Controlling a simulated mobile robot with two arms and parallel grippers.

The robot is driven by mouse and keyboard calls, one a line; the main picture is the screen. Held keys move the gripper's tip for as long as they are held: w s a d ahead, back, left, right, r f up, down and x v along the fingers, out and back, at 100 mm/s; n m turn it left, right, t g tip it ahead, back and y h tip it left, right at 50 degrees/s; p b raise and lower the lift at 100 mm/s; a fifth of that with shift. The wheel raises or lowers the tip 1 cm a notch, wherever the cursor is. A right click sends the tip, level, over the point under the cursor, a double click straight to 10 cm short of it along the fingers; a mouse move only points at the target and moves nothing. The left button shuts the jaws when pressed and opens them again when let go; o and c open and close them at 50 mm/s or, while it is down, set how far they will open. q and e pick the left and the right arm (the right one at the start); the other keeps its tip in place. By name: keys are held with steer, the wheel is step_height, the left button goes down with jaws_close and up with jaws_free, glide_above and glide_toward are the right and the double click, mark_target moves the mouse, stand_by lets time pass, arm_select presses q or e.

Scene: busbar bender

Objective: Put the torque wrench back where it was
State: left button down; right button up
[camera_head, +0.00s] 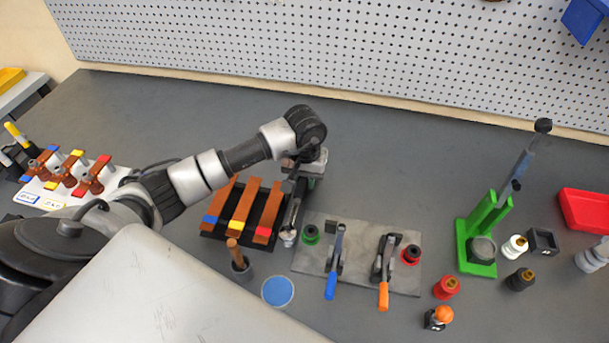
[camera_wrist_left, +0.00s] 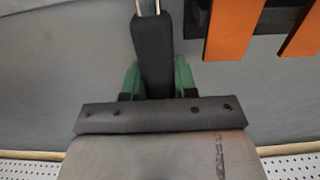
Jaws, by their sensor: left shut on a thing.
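My left gripper (camera_head: 304,178) is shut on the torque wrench (camera_head: 292,214), between the rack of copper bars and the grey clamp plate. The wrench's dark handle (camera_wrist_left: 152,48) sits between my green fingertips in the left wrist view. Its silver shaft points toward the front of the table, with the head end near the plate's left edge. I cannot tell whether the wrench touches the table. My right gripper is not in view.
A black rack (camera_head: 208,232) with several copper bars lies left of the wrench. The clamp plate (camera_head: 352,277) with blue and orange handled clamps lies to its right. A green bender (camera_head: 470,235) and a red tray (camera_head: 585,211) stand farther right. The table behind is clear.

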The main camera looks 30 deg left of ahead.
arm_select(q)
steer(key=shift+f, duration=0.15)
steer(key=c, duration=0.9)
jaws_free()
